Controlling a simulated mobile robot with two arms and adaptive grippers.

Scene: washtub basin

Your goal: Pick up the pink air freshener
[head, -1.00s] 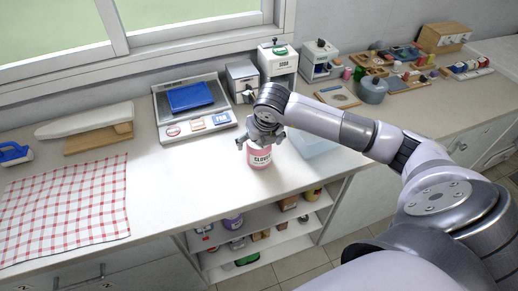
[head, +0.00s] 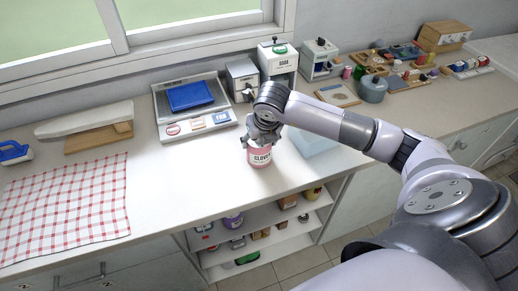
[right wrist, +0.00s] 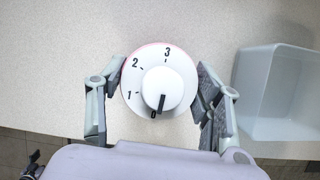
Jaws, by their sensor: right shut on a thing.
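The pink air freshener (head: 261,157) is a short pink can with a label reading "CLOVER", upright at the front part of the counter. In the right wrist view its white top (right wrist: 150,68) shows a dial numbered 0 to 3 with a thin pink rim. My right gripper (head: 262,138) is over it from above, with one finger on each side, shut on it. In the right wrist view the fingers of my right gripper (right wrist: 160,88) flank the can. The can's upper part is hidden by the gripper in the head view. My left gripper is not in view.
A pale translucent tub (right wrist: 275,95) stands just right of the can. A checked cloth (head: 66,205) lies at left. An open shelf (head: 262,260) is below the counter edge.

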